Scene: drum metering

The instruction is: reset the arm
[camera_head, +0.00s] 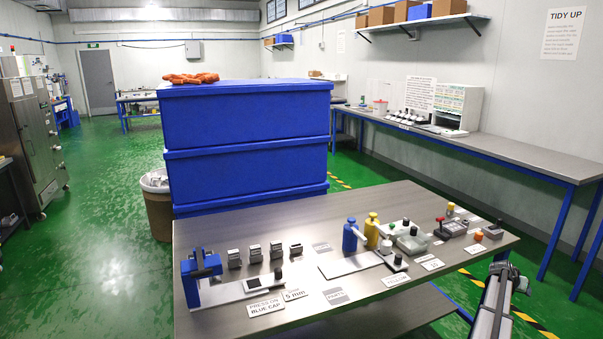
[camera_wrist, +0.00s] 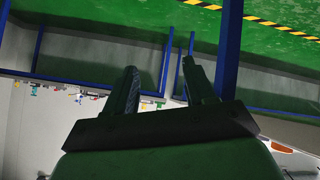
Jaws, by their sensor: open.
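My gripper (camera_wrist: 160,68) is open and empty in the wrist view, its two dark fingers apart with nothing between them. In the head view my arm's end (camera_head: 503,275) is at the lower right, beside the right end of the steel table (camera_head: 215,322) and apart from the things on it. The wrist view looks toward green floor and blue table legs, with the room appearing upside down.
On the table stand a blue press (camera_head: 201,276), several small grey blocks (camera_head: 255,253), a blue bottle (camera_head: 350,236) and a yellow bottle (camera_head: 371,230). Blue crates (camera_head: 247,135) stack behind it. A long bench (camera_head: 500,152) runs along the right wall. Open floor lies at left.

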